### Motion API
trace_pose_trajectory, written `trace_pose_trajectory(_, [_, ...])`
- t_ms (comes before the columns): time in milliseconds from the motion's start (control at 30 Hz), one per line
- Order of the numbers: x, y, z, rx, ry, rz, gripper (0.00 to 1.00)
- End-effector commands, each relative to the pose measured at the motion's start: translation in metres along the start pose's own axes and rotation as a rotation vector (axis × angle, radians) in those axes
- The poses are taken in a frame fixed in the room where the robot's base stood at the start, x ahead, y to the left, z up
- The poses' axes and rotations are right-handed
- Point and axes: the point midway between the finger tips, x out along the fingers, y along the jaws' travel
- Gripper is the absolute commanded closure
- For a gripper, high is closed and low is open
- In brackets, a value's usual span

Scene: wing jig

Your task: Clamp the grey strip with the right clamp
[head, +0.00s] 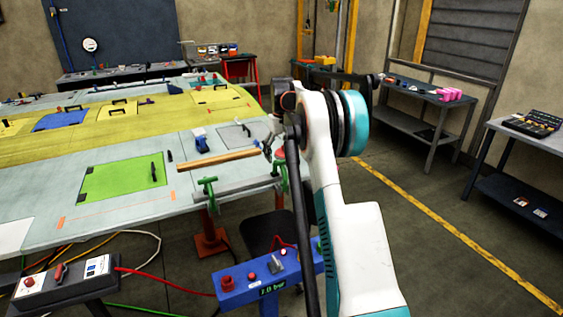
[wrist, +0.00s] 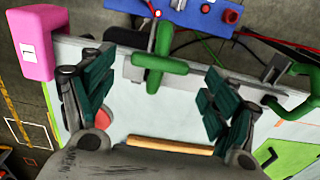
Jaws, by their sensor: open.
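The right clamp (head: 281,173) is green and sits at the table's front edge, partly behind my arm in the head view. In the wrist view its green bar handle (wrist: 160,62) lies between my fingertips, with no clear grip on it. My gripper (wrist: 158,66) is open; in the head view it (head: 271,141) is small and partly hidden by my arm. The grey strip (head: 241,189) runs along the table edge between the two clamps; it also shows in the wrist view (wrist: 240,88). I cannot tell whether the right clamp presses on it.
The left green clamp (head: 208,189) stands at the strip's other end. A wooden bar (head: 217,159) and a green panel (head: 122,178) lie on the table (head: 120,218). A blue control box (head: 262,283) stands in front. A pink block (wrist: 32,45) shows at the wrist view's left.

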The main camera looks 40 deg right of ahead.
Motion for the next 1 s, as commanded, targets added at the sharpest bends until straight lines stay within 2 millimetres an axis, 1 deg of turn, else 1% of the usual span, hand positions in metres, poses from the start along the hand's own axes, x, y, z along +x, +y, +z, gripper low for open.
trace_pose_trajectory(33, [-0.012,0.0,0.0,0.0,0.0,0.0,0.2])
trace_pose_trajectory(200, [-0.045,0.0,0.0,0.0,0.001,0.0,0.2])
trace_pose_trajectory(300, [-0.06,0.0,0.0,0.0,0.001,0.0,0.2])
trace_pose_trajectory(400, [-0.07,0.0,0.0,0.0,0.001,0.0,0.2])
trace_pose_trajectory(567, [-0.077,0.0,0.0,0.0,0.001,0.0,0.2])
trace_pose_trajectory(1000, [-0.077,0.0,0.0,0.0,0.001,0.0,0.2])
